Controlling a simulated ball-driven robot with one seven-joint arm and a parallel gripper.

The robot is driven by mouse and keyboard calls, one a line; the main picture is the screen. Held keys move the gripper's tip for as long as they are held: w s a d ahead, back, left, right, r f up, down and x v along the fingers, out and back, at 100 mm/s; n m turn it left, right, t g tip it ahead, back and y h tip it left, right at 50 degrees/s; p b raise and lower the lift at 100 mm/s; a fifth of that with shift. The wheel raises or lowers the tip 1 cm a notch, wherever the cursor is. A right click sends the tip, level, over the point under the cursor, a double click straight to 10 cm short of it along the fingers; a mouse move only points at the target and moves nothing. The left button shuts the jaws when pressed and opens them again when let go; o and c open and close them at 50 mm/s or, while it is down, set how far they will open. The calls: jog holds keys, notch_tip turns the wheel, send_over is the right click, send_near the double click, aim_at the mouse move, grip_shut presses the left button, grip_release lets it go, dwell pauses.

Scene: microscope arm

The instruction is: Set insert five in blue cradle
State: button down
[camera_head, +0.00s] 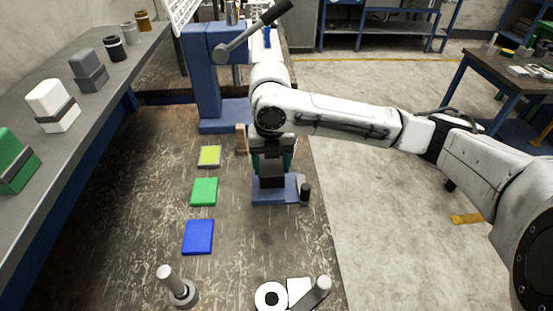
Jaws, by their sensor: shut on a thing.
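My gripper (271,160) points down over a low blue base (268,196) near the bench's right edge, which may be the blue cradle. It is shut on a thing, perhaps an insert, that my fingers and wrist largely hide. Dark and dark-green parts show around the fingers. I cannot tell whether the held thing touches the base. A small black post (305,195) stands at the base's right end. No number showing which insert is five can be read.
Yellow (209,156), green (204,191) and blue (198,237) pads lie left of my gripper. A tall blue press (206,85) stands behind. A small tan block (241,139) is close by. A peg (177,287) and white ring (271,297) are in front. The left shelf holds blocks (52,105).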

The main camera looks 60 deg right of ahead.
aim_at(271, 167)
jog(key=shift+w+f, duration=0.15)
jog(key=shift+f, duration=1.4)
jog(key=shift+f, duration=0.2)
jog(key=shift+c, duration=1)
grip_release()
notch_tip(271, 167, up, 12)
jog(key=shift+r, duration=0.1)
